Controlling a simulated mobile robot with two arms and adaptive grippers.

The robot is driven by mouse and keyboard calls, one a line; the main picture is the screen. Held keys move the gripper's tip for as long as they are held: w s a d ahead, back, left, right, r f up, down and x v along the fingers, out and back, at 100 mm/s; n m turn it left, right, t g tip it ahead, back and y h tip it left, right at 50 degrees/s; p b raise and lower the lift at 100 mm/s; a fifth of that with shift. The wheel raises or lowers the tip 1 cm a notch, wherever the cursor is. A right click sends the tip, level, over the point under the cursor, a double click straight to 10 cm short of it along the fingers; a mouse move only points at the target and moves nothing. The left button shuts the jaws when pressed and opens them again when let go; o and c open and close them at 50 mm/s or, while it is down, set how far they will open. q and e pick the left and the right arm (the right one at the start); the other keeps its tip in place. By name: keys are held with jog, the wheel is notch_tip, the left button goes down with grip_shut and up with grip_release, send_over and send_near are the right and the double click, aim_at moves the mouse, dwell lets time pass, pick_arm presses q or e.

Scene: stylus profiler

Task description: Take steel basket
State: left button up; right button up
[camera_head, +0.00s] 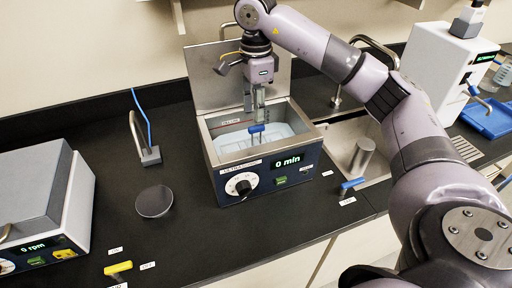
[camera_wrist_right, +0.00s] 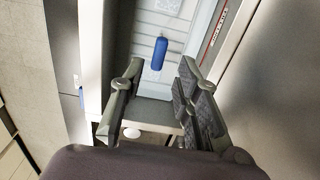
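The steel basket's blue handle (camera_head: 257,129) shows inside the open bath of the ultrasonic cleaner (camera_head: 228,188), above pale blue liquid. The handle also shows in the right wrist view (camera_wrist_right: 160,53), upright in the picture. The basket body is hard to make out in the bath. My right gripper (camera_head: 259,112) points down over the bath, just above the handle in the head view. In the wrist view its fingers (camera_wrist_right: 160,82) are apart, with the handle beyond the tips and between their lines; nothing is held. My left gripper is not in view.
The cleaner's raised lid (camera_head: 215,85) stands behind the bath. A sink (camera_head: 335,140) with a metal cylinder (camera_head: 361,156) is to the right. The black counter front is mostly clear.

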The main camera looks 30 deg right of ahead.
jog(key=p, duration=0.2)
send_over(256, 143)
notch_tip(256, 143, down, 7)
jog(key=shift+w+d+r, duration=0.1)
jog(key=shift+w+d, duration=0.05)
notch_tip(256, 143, down, 5)
jog(key=shift+r+p, duration=0.1)
jog(key=shift+p, duration=1.1)
jog(key=shift+f, duration=0.35)
jog(key=shift+c, duration=0.4)
grip_shut()
